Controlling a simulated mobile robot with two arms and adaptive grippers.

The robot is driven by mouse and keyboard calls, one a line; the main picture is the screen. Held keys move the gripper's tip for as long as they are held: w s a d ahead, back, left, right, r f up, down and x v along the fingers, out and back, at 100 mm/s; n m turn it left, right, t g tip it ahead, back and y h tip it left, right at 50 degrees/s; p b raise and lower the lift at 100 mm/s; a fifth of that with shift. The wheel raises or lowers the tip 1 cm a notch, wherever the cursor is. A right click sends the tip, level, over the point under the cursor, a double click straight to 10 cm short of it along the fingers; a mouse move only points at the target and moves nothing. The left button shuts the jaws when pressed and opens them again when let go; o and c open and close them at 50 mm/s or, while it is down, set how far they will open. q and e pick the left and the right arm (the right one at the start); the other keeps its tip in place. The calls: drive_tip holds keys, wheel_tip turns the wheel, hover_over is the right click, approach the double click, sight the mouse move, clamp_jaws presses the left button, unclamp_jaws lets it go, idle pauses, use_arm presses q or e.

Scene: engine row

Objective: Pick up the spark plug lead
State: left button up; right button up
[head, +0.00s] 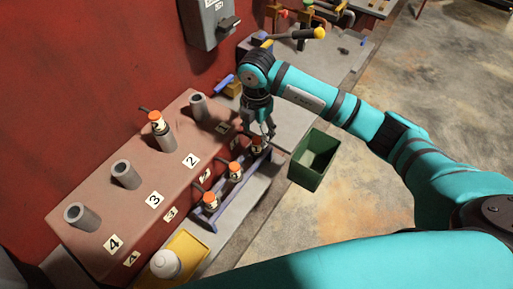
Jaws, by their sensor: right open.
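Three orange-and-white spark plug leads with black tops stand in a blue rack beside the engine block: a near one (210,202), a middle one (235,172) and a far one (256,144). A fourth lead (158,124) sits upright on the post by label 2. My right gripper (262,130) points down at the far lead, open, with its fingers just above or around its top. I cannot tell whether they touch it. The gripper partly hides this lead. My left gripper is out of view.
The red engine block (172,182) has bare grey posts by labels 1 (199,107), 3 (125,174) and 4 (82,216). A green bin (312,170) stands right of the rack (224,205). A yellow tray (190,247) holds a white bottle (165,264). Tools lie on the far bench.

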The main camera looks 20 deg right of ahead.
sight(256, 139)
wheel_tip(256, 139, down, 4)
drive_tip(key=shift+f+p, duration=0.2)
drive_tip(key=shift+p, duration=0.95)
drive_tip(key=shift+w+f, duration=0.1)
drive_tip(key=shift+f, duration=0.2)
clamp_jaws()
